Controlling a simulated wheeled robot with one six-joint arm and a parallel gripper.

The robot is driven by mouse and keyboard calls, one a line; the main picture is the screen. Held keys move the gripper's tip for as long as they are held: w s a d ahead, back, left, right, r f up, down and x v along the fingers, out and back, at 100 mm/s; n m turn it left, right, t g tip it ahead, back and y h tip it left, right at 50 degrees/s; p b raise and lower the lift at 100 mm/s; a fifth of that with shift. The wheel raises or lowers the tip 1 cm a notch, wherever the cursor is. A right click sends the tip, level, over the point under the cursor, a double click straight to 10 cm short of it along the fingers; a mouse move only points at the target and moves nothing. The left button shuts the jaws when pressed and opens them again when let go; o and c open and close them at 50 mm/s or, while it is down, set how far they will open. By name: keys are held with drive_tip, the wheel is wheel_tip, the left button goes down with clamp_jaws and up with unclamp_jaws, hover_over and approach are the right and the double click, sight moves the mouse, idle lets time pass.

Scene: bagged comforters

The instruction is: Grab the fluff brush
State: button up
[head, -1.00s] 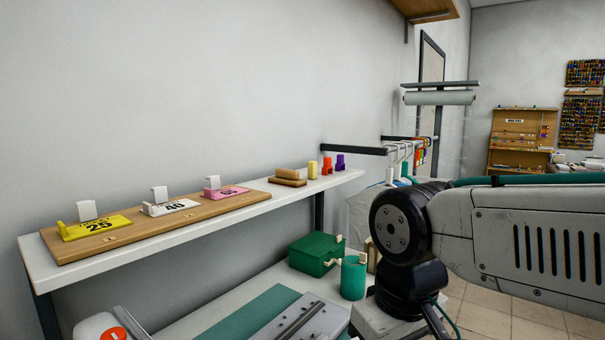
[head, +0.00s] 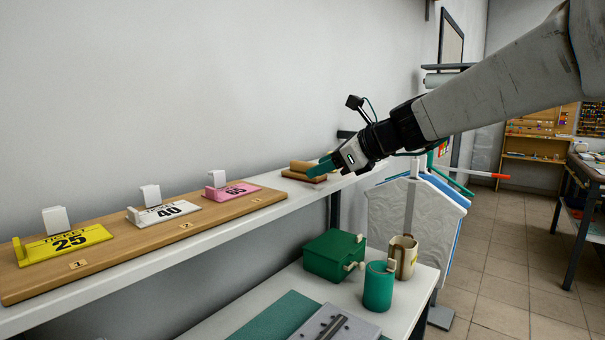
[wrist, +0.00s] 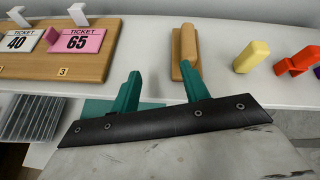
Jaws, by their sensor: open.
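The fluff brush (head: 303,168) has a tan block-like top on a brown base and lies on the white shelf, right of the wooden ticket board. It also shows in the wrist view (wrist: 188,48), ahead of my fingers and nearer the right one. My gripper (head: 322,167) is at the brush's right end in the head view, partly covering it. In the wrist view my gripper (wrist: 162,82) shows two green fingers spread apart with nothing between them. I cannot tell whether a finger touches the brush.
Ticket board (head: 150,232) with yellow, white and pink tickets fills the shelf's left. Yellow (wrist: 251,57) and orange (wrist: 298,62) pieces stand right of the brush. On the lower table are a green box (head: 334,254), a green cup (head: 378,287) and a beige mug (head: 404,256).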

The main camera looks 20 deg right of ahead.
sight(304, 162)
drive_tip(key=w+d+m, duration=0.1)
drive_tip(key=w+d+r+m+t, duration=0.1)
drive_tip(key=w+m, duration=0.1)
drive_tip(key=shift+w+r, duration=0.15)
drive_tip(key=shift+r, duration=0.05)
drive_tip(key=shift+x, duration=0.9)
drive_tip(key=x, duration=0.6)
drive_tip(key=shift+w+d, duration=0.15)
drive_tip(key=shift+d, duration=0.1)
clamp_jaws()
